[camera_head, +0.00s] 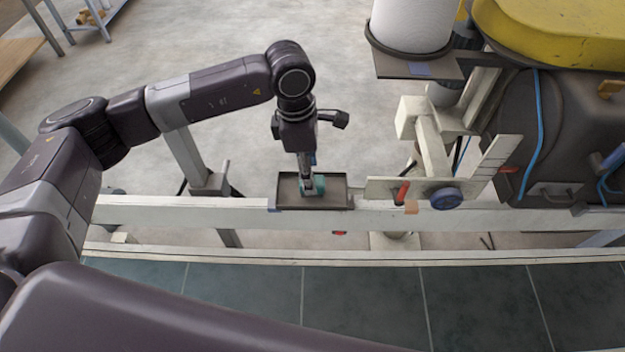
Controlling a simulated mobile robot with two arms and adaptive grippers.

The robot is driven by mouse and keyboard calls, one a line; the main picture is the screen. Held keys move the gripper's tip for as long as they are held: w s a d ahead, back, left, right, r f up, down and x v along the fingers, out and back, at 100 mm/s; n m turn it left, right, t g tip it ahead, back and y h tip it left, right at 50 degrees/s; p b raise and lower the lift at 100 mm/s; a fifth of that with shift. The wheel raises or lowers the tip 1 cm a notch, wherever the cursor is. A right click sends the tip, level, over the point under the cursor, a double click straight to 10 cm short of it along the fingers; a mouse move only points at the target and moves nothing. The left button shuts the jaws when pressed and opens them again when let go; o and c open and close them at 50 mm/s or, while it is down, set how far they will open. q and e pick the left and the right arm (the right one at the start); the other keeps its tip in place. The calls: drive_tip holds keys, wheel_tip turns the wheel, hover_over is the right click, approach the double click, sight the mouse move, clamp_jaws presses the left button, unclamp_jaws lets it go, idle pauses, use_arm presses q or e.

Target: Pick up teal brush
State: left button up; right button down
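The teal brush (319,184) is at a shallow dark tray (335,205) on the pale rail, near the middle of the view. Only a small teal part of it shows. My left gripper (308,186) points straight down over the tray, with its fingertips at the brush. The fingers cover much of the brush. I cannot tell whether they are closed on it or only around it, nor whether the brush touches the tray. My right gripper is out of view.
Right of the tray stand a pale bracket with a red handle (402,192) and a blue knob (445,198). A white roll (411,25) stands on a shelf above. A dark machine (565,130) with a yellow top fills the right. Open floor lies behind the rail.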

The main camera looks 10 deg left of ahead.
sight(320, 180)
use_arm(q)
drive_tip(key=f, duration=0.2)
drive_tip(key=f+p, duration=0.1)
drive_tip(key=shift+w+d+f, duration=0.1)
drive_tip(key=shift+d+f, duration=0.1)
drive_tip(key=shift+f, duration=0.45)
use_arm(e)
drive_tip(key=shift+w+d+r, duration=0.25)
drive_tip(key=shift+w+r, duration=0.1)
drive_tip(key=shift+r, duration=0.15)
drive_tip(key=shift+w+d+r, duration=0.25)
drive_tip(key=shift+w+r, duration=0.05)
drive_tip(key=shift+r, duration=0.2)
use_arm(q)
drive_tip(key=shift+c, duration=0.7)
drive_tip(key=shift+w, duration=0.1)
drive_tip(key=c, duration=1.1)
drive_tip(key=shift+r, duration=0.15)
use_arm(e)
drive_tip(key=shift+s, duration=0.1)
